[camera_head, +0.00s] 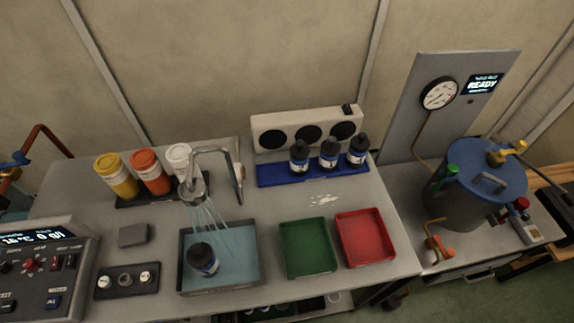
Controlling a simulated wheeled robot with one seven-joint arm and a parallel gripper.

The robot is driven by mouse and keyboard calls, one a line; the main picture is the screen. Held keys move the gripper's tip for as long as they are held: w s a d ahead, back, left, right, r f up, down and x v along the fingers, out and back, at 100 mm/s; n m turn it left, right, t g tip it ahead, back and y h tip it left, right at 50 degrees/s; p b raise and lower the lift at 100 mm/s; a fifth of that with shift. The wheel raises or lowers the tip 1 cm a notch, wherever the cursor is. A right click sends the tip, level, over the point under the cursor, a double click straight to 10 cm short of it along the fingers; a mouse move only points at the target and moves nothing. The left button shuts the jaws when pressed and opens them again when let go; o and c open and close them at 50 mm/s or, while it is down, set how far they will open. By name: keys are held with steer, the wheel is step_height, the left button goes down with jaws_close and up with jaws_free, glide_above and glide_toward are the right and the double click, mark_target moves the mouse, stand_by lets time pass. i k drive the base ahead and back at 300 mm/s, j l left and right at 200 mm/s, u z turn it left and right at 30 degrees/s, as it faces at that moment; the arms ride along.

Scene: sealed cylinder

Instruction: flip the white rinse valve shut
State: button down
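A metal rinse tap (213,151) arches over a blue-grey basin (253,284) on the bench. Streams of water fall from its shower head (194,190) into the basin. A dark bottle with a white and blue label (203,259) stands tilted in the picture inside the basin, under the spray. A small pale handle-like part (239,172) sits at the right side of the tap; it may be the white rinse valve, but it is too small to tell. My gripper is not in view.
Yellow (118,178), orange (150,172) and white containers stand behind the tap, left. Three dark bottles stand on a blue rack (270,176). Green (306,248) and red (364,238) trays lie right of the basin. A control panel (40,270) is front left; a blue-lidded vessel (480,190) stands right.

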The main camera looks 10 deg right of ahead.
mark_target(238, 166)
steer(key=i+l, duration=0.1)
steer(key=l, duration=0.7)
steer(key=i+l, duration=0.1)
steer(key=l, duration=0.7)
